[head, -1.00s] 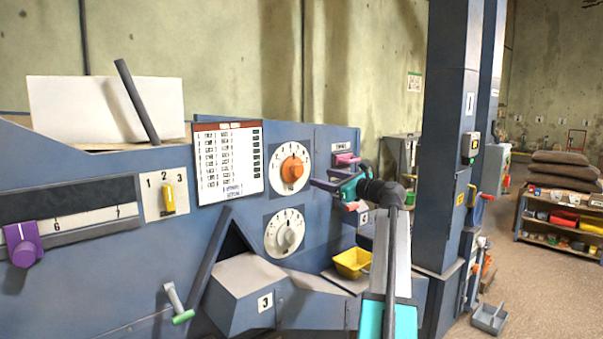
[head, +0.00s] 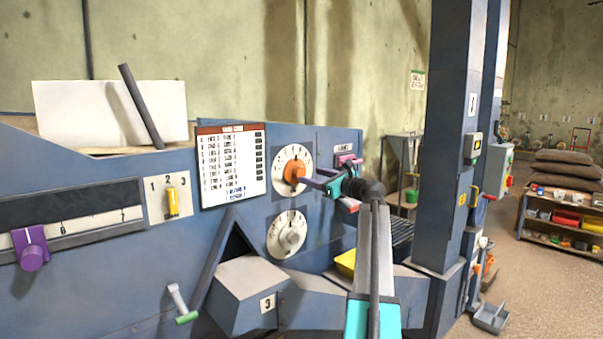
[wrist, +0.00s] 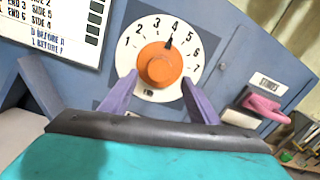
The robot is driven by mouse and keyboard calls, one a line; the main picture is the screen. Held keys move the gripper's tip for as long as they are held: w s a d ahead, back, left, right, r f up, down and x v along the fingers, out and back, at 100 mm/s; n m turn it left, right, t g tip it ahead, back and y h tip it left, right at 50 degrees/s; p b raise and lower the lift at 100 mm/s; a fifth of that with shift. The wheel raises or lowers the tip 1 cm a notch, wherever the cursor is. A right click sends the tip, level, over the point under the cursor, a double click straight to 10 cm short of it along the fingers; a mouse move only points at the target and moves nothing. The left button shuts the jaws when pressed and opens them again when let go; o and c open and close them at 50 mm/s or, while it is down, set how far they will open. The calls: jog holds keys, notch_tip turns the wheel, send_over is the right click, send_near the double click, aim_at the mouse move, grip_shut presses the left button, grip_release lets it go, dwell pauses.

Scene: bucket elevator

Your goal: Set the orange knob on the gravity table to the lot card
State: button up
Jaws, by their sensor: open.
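The orange knob (head: 294,172) sits at the centre of a round white dial on the blue panel. In the wrist view the orange knob (wrist: 160,65) has a dark pointer at the 4 on a scale from 1 to 7. The lot card (head: 231,165), white with a dark red top, hangs left of the dial; part of it shows in the wrist view (wrist: 55,28). My gripper (head: 310,178) is in front of the knob. In the wrist view the purple fingers of my gripper (wrist: 158,92) are open, one low on each side of the knob, not visibly gripping it.
A grey knob (head: 290,237) on a second dial is just below. A pink handle (wrist: 265,104) under a label is close on the right. A blue column (head: 451,130) stands to the right.

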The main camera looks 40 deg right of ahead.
aim_at(302, 173)
jog(key=shift+w+d+p, duration=0.2)
jog(key=shift+w+p, duration=0.6)
jog(key=shift+w, duration=2.25)
